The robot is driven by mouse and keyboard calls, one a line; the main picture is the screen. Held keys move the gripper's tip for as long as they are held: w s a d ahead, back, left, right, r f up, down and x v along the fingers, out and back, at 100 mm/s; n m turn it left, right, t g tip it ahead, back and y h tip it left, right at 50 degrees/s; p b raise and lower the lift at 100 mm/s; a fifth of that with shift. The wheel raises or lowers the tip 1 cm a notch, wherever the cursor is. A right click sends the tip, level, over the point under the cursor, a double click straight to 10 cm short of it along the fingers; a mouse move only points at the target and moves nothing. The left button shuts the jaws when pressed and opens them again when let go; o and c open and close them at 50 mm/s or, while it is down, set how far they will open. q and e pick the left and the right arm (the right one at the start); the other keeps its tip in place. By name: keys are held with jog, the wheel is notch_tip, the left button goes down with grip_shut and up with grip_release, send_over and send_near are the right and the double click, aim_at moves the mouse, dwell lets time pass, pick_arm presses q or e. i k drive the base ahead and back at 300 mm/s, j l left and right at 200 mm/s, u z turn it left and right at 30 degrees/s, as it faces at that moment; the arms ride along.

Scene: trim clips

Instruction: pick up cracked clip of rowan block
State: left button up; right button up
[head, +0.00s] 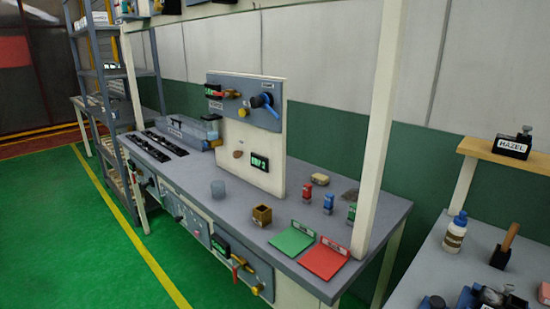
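No block that I can read as rowan shows in the head view, and I cannot make out a cracked clip. A small dark block (513,146) labelled HAZEL sits on a wooden shelf at the right. More fittings with small labels sit along the bench's front face. Neither of my grippers is in view.
A second bench (440,270) stands at the right. Green floor (75,240) is clear at the left.

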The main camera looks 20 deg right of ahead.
aim_at(509, 287)
jog(key=i+j+z, duration=0.1)
jog(key=z, duration=0.35)
jog(key=i+j+z, duration=0.15)
jog(key=z, duration=0.35)
jog(key=i+j+z, duration=0.15)
jog(key=z, duration=0.3)
jog(key=i+j+z, duration=0.1)
jog(key=j+z, duration=0.2)
jog(key=z, duration=0.15)
jog(key=j+z, duration=0.25)
jog(key=z, duration=0.25)
jog(key=j+z, duration=0.25)
jog(key=z, duration=0.2)
